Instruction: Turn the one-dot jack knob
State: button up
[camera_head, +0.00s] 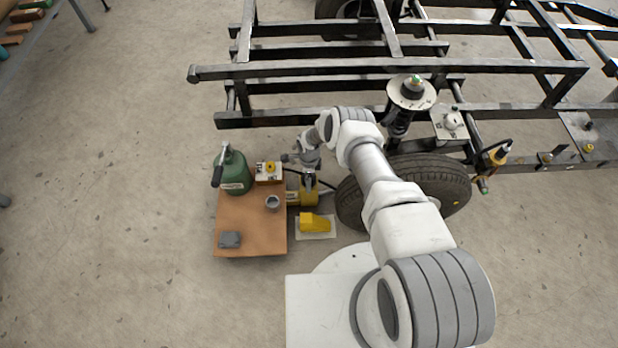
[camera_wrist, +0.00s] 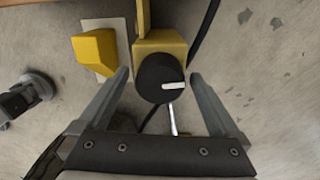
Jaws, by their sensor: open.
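A black round knob (camera_wrist: 158,78) with a white bar mark sits on a yellow jack body (camera_wrist: 165,44) in the wrist view. I cannot make out any dot on it. The yellow jack body also shows in the head view (camera_head: 302,196), beside the board and the tyre, partly hidden by my arm. My gripper (camera_wrist: 159,76) is open, with one finger on each side of the knob and a visible gap on both sides. In the head view my gripper (camera_head: 310,182) is over the jack, and the knob cannot be made out.
A yellow wedge (camera_head: 315,223) lies on a pale pad beside the jack. The brown board (camera_head: 250,240) holds a green bottle (camera_head: 233,172), a small box with a yellow knob (camera_head: 269,172), a grey cup and a grey block. A tyre (camera_head: 430,180) and black frame stand right.

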jog(key=c, duration=1.4)
jog(key=shift+n, duration=0.3)
